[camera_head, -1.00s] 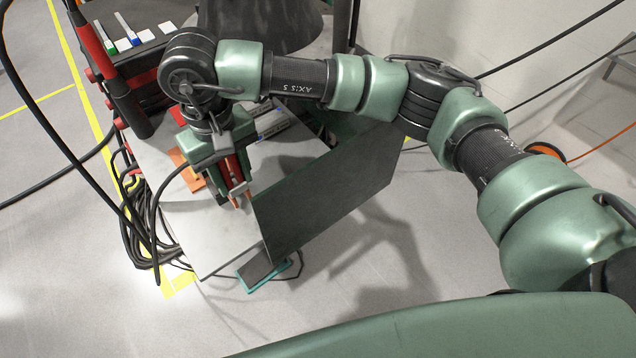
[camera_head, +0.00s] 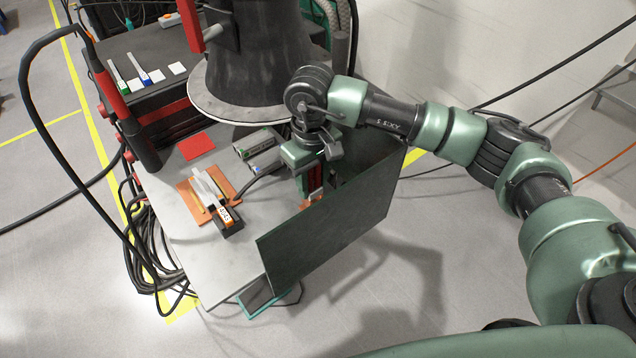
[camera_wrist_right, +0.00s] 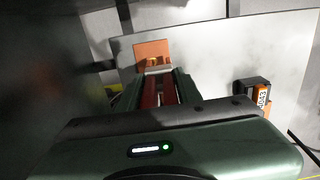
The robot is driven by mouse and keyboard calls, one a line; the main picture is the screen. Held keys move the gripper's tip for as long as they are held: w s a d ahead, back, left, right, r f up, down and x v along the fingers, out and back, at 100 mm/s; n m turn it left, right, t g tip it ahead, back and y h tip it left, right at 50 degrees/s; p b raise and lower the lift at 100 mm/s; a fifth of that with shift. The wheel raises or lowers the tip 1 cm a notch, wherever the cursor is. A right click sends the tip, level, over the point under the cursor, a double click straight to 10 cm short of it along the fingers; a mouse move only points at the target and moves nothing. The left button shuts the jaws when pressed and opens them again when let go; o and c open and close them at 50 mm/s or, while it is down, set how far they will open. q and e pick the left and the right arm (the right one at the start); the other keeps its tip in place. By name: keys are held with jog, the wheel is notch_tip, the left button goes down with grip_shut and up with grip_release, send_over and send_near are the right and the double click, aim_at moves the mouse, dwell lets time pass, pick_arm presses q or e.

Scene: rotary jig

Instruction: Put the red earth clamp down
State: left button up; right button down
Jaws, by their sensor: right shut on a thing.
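My right gripper (camera_head: 314,190) is low over the right side of the grey table (camera_head: 225,262), just behind a dark upright panel (camera_head: 335,220). It is shut on the red earth clamp (camera_head: 315,176), of which only a narrow red strip shows in the head view. In the right wrist view the clamp (camera_wrist_right: 160,92) shows as red and metal between the fingers (camera_wrist_right: 160,88). An orange patch (camera_wrist_right: 153,50) shows just beyond the fingertips. Whether the clamp touches the table is hidden. My left gripper is not in view.
An orange plate (camera_head: 190,197) with metal pieces and a black labelled block (camera_head: 227,222) lies left of the gripper. A red square (camera_head: 196,146) and grey boxes (camera_head: 258,150) lie behind. A large dark cone (camera_head: 240,70) stands at the back. The table's front left is clear.

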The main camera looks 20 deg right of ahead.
aim_at(318, 191)
jog(key=shift+w+d+r, duration=0.15)
jog(key=shift+d, duration=0.3)
jog(key=shift+d+f+p, duration=0.2)
jog(key=shift+f+p, duration=0.1)
jog(key=shift+p, duration=0.35)
notch_tip(318, 191, down, 2)
jog(key=shift+f+p, duration=0.2)
jog(key=shift+p, duration=0.35)
jog(key=shift+f, duration=0.35)
jog(key=shift+f, duration=0.15)
jog(key=c, duration=1)
grip_release()
jog(key=shift+o, duration=0.2)
